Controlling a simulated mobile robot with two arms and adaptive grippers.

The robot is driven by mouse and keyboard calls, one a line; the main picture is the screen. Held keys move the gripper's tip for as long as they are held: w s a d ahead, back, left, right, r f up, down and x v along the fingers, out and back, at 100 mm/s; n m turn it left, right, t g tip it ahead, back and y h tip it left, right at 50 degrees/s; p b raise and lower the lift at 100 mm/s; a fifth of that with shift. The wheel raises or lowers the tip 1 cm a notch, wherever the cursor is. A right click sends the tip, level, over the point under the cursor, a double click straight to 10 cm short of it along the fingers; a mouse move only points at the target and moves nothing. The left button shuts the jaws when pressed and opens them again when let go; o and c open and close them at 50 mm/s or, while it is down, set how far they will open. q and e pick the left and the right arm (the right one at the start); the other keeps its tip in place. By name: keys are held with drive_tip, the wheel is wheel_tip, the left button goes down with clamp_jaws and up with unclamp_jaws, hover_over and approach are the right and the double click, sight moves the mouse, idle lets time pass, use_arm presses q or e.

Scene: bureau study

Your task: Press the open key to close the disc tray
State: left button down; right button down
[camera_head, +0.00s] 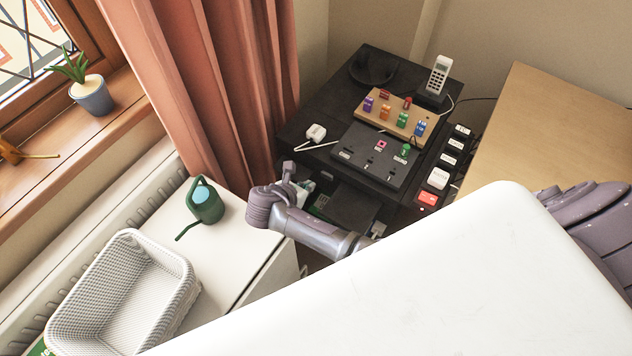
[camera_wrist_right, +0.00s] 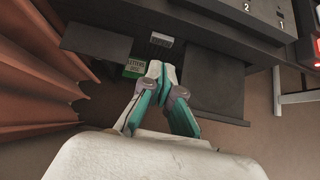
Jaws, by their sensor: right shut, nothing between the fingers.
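My right gripper (camera_head: 306,187) reaches in front of the dark cabinet; in the head view its wrist hides most of it. In the right wrist view the gripper (camera_wrist_right: 163,72) has its two teal-and-white fingers shut, with nothing between them. Just beyond the fingertips is a green label (camera_wrist_right: 135,68) reading "LETTERS DISC". A small pale grey block (camera_wrist_right: 162,40), perhaps the open key, sits on the dark front above; its marking is unreadable. A flat dark panel (camera_wrist_right: 217,82), seemingly the disc tray, sticks out right of the fingers. It also shows in the head view (camera_head: 352,205). My left gripper is not in view.
The black cabinet top (camera_head: 300,128) carries a panel with sliders (camera_head: 372,160), a board of coloured switches (camera_head: 385,112) and a phone (camera_head: 438,75). A green watering can (camera_head: 207,205) and white basket (camera_head: 125,290) stand left. A curtain (camera_wrist_right: 30,70) hangs close by.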

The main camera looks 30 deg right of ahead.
sight(326, 178)
drive_tip(key=b+x, duration=0.1)
drive_tip(key=x, duration=0.8)
drive_tip(key=shift+d+f+b, duration=0.15)
drive_tip(key=shift+d+b, duration=0.05)
drive_tip(key=shift+b, duration=0.15)
